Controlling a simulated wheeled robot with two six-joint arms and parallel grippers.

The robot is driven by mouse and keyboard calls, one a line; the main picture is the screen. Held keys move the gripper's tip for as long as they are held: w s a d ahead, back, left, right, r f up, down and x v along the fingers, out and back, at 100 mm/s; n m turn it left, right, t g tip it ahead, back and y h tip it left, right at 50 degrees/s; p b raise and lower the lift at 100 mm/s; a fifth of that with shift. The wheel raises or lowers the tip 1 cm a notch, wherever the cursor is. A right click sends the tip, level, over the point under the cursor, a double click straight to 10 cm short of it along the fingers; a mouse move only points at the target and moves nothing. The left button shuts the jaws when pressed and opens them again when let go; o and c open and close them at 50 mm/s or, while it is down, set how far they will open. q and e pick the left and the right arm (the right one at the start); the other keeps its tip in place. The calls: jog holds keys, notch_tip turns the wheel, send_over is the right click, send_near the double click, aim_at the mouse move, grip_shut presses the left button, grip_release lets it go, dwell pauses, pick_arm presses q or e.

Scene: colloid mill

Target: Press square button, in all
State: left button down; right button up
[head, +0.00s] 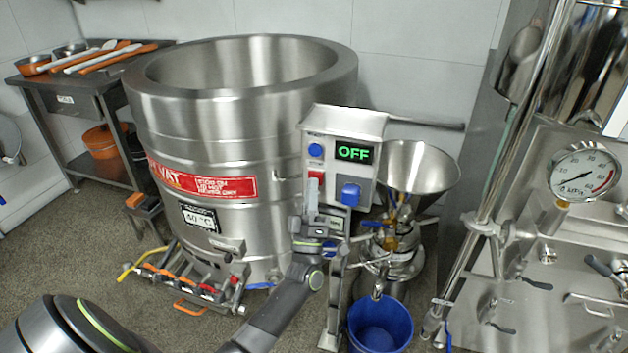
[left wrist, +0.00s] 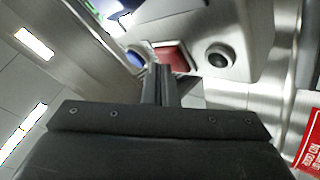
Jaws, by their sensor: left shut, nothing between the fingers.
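The control box (head: 341,125) stands on a post in front of the vat, with a lit green "OFF" display (head: 354,153). The red square button (head: 316,176) is on its left side, below a round blue button (head: 315,150). My left gripper (head: 312,188) is shut and empty, its fingers covering the panel just below the red button. In the left wrist view, the red square button (left wrist: 174,56) lies just beyond the closed fingertips (left wrist: 159,70), between the blue button (left wrist: 135,58) and a dark round one (left wrist: 217,57). I cannot tell whether the fingertips touch it.
A large blue knob (head: 350,194) sits right of my gripper. The steel vat (head: 240,130) is behind, and a funnel mill (head: 415,170) with a blue bucket (head: 380,325) is to the right. A gauge (head: 582,173) is at far right.

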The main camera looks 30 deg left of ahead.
pick_arm(q)
jog(key=shift+s, duration=0.1)
jog(key=shift+s+d+p, duration=0.25)
jog(key=shift+s+p, duration=0.05)
jog(key=shift+s, duration=0.45)
jog(key=shift+s, duration=0.1)
jog(key=shift+s+d+p, duration=0.2)
jog(key=shift+s+p, duration=0.05)
jog(key=shift+s, duration=0.55)
jog(key=shift+s+d+p, duration=0.15)
jog(key=shift+s+p, duration=0.15)
jog(key=shift+s, duration=0.45)
jog(key=shift+s+d+p, duration=0.2)
jog(key=shift+s+p, duration=0.05)
jog(key=shift+s, duration=0.55)
